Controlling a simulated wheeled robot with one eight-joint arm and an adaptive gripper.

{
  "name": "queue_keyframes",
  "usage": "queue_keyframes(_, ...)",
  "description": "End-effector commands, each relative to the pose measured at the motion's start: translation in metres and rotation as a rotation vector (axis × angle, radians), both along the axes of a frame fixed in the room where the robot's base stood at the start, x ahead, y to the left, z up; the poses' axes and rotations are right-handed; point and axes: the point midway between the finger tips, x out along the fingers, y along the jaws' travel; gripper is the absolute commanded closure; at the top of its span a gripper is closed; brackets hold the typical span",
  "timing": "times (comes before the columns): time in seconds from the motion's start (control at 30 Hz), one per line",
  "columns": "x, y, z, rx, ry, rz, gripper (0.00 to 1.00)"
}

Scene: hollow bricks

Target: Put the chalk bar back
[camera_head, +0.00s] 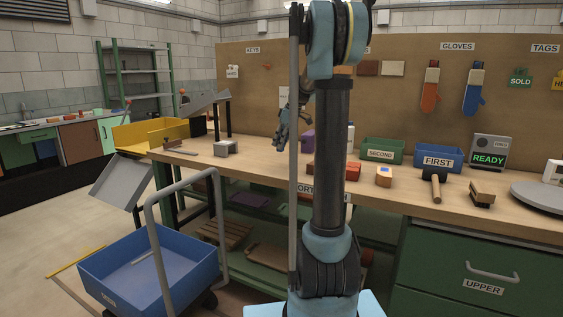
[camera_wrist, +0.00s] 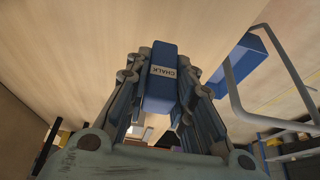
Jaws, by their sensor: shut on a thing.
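The chalk bar (camera_wrist: 161,78) is a blue block with a white label reading CHALK, upside down in the wrist view. My gripper (camera_wrist: 165,68) is shut on it, with one finger along each side. In the head view my gripper (camera_head: 281,137) hangs above the back of the workbench, partly hidden behind my own arm. I cannot make out the bar in the head view.
The wooden workbench (camera_head: 470,218) holds a green SECOND bin (camera_head: 381,151), a blue FIRST bin (camera_head: 438,157), a mallet (camera_head: 435,184), a brush (camera_head: 482,194) and a READY screen (camera_head: 489,153). A blue cart (camera_head: 135,262) stands on the floor at left.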

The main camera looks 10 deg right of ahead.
Motion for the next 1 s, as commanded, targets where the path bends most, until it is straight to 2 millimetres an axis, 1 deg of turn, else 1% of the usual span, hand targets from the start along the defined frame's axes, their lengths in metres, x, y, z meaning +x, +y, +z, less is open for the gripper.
queue_keyframes(0.03, 0.0, -0.003, -0.009, 0.0, 0.0, -0.003, 1.0)
queue_keyframes(0.1, 0.0, -0.005, -0.018, 0.0, 0.0, -0.007, 1.0)
queue_keyframes(0.37, 0.001, -0.008, -0.035, 0.0, 0.0, -0.01, 1.0)
queue_keyframes(0.6, 0.0, -0.009, -0.066, 0.0, 0.0, -0.01, 1.0)
queue_keyframes(0.7, 0.0, -0.008, -0.07, 0.0, 0.0, -0.01, 1.0)
queue_keyframes(0.97, 0.0, -0.008, -0.071, 0.0, 0.0, -0.01, 1.0)
queue_keyframes(1.0, 0.0, -0.008, -0.071, 0.0, 0.0, -0.01, 0.73)
